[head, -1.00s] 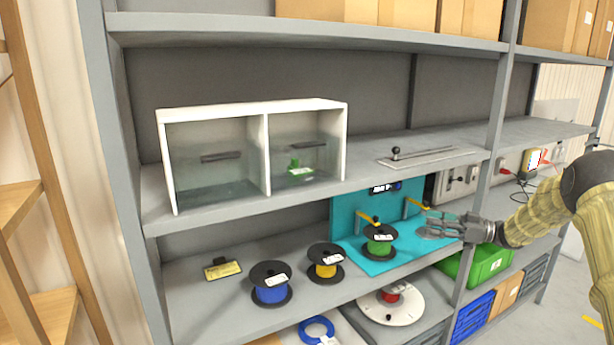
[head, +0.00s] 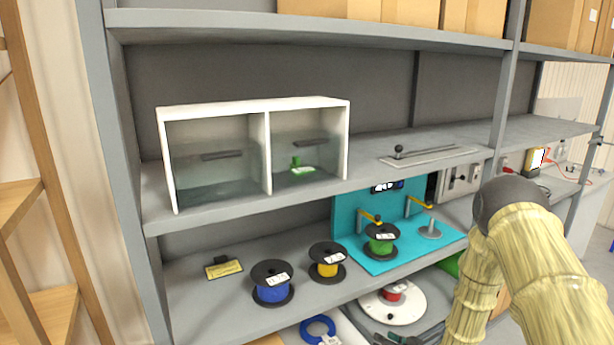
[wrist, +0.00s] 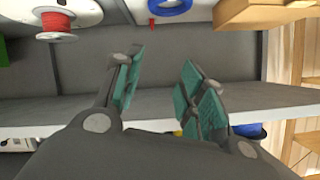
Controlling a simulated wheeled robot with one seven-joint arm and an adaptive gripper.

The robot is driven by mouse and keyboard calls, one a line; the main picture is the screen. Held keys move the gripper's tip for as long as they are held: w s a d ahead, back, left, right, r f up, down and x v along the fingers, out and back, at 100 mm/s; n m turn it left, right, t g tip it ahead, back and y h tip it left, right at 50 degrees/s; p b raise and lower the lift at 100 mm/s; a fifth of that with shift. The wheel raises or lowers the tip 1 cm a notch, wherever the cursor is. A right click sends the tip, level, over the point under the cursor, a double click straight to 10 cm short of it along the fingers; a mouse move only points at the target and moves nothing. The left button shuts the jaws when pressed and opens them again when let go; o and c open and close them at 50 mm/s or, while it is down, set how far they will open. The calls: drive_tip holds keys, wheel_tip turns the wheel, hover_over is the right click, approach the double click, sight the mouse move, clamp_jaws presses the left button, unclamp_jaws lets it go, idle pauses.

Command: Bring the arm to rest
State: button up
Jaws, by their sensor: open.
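My gripper (wrist: 155,90) is open and empty in the wrist view, its teal-padded fingers apart with only shelf surfaces behind them. In the head view its dark fingers (head: 398,339) show at the bottom edge, below the white disc with the red reel; the rest of the gripper is cut off. My arm in its yellowish sleeve bends down at the right. A green reel (head: 380,247) stands on the turquoise station (head: 440,246). A blue reel (head: 271,288) and a yellow reel (head: 327,268) stand on the same shelf.
A white cabinet (head: 267,150) with two clear-fronted compartments stands on the upper shelf, a green item in the right one. A red reel (head: 394,291) on a white disc (head: 372,304) and a blue coil (head: 317,329) lie lower. A grey upright (head: 504,100) stands near my arm.

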drive_tip(key=s+a+f+m+g+h, duration=0.1)
drive_tip(key=s+f+g, duration=0.1)
drive_tip(key=s+f, duration=0.35)
drive_tip(key=s+f+g+h, duration=0.1)
drive_tip(key=s+f+h, duration=0.1)
drive_tip(key=s, duration=0.7)
drive_tip(key=s+a+f+m+g+h, duration=0.15)
drive_tip(key=s+f, duration=0.25)
drive_tip(key=s, duration=0.4)
drive_tip(key=s+g+h, duration=0.2)
drive_tip(key=s+g, duration=0.5)
drive_tip(key=s, duration=1.8)
wheel_tip(320, 180, down, 10)
drive_tip(key=b, duration=1)
drive_tip(key=shift+s+d+r, duration=0.2)
drive_tip(key=shift+d, duration=0.2)
drive_tip(key=shift+c, duration=0.5)
